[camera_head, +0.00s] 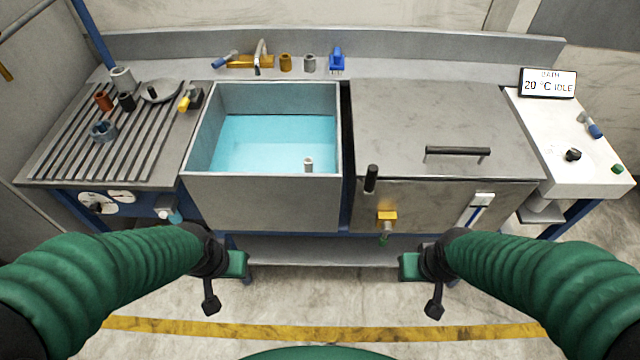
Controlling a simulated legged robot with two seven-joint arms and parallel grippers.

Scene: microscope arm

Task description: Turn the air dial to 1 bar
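Two round white faces are on the blue front panel below the slatted drainboard, at the left. The larger, a dial (97,203), has a dark part at its middle; the smaller, a gauge (122,196), is beside it to the right. Their markings are too small to read, and I cannot tell which setting is shown. My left gripper (224,282) is in front of the sink, right of the dial and apart from it. My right gripper (420,282) is in front of the lidded tank. Both hang over the floor, and their finger openings cannot be made out.
A blue-handled valve (168,213) sits right of the gauges. The sink (262,205) holds blue water. A lidded steel tank (440,130) with a yellow tap (387,217) stands right. Fittings lie on the slatted drainboard (60,160). The floor in front is clear.

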